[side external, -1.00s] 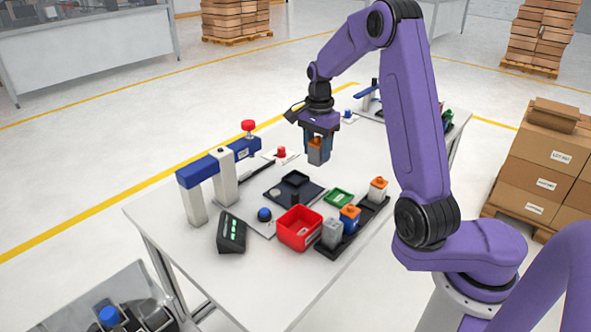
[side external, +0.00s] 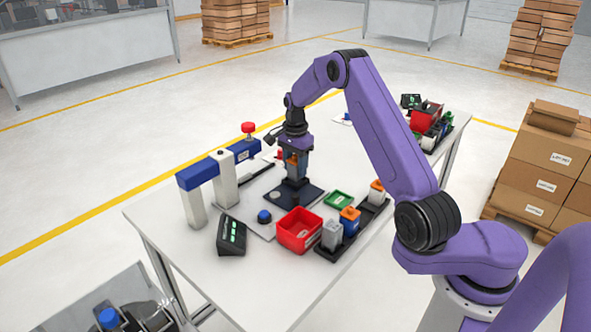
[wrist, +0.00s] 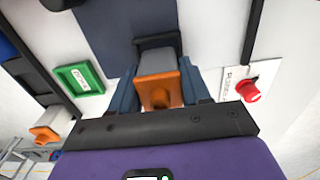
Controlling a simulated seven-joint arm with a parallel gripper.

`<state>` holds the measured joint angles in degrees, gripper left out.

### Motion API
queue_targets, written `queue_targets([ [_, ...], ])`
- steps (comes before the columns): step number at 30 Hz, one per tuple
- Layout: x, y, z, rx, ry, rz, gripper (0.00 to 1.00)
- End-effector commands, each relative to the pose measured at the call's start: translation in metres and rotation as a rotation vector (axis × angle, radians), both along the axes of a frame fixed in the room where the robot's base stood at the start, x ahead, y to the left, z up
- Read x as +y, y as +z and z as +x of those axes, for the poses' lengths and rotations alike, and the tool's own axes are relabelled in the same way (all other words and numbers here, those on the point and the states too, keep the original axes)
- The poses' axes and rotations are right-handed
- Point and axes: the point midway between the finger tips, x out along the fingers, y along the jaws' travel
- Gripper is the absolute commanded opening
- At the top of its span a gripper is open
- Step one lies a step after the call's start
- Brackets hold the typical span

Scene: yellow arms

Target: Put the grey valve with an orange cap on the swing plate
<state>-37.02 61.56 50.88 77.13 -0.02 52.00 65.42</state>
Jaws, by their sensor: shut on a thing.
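The grey valve with an orange cap is held upright between the fingers of my gripper (side external: 296,166). In the wrist view its orange cap faces the camera, and its grey body (wrist: 160,62) lies between the two blue fingers. The dark swing plate (side external: 314,193) is below, with a raised black holder (side external: 293,187) on it. The valve is over this holder; I cannot tell whether its lower end is inside or just above. The plate (wrist: 125,25) and the holder's black rim (wrist: 157,42) also show in the wrist view.
A red bin (side external: 299,231), a green tray (side external: 338,199) and a black rack (side external: 330,251) with several capped valves stand in front and to the right. A blue clamp frame (side external: 207,170), a blue button (side external: 264,216) and a black box (side external: 231,235) are to the left.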

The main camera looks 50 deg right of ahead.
Motion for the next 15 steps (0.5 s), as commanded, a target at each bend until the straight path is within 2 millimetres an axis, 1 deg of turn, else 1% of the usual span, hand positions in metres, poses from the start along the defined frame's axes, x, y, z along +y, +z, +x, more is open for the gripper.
queue_targets([
  [1, 0.000, -0.008, 0.000, 0.001, 0.000, 0.001, 0.14],
  [3, 0.000, -0.014, 0.000, 0.000, 0.000, 0.001, 0.14],
  [15, 0.000, -0.019, 0.000, -0.002, 0.001, 0.000, 0.14],
])
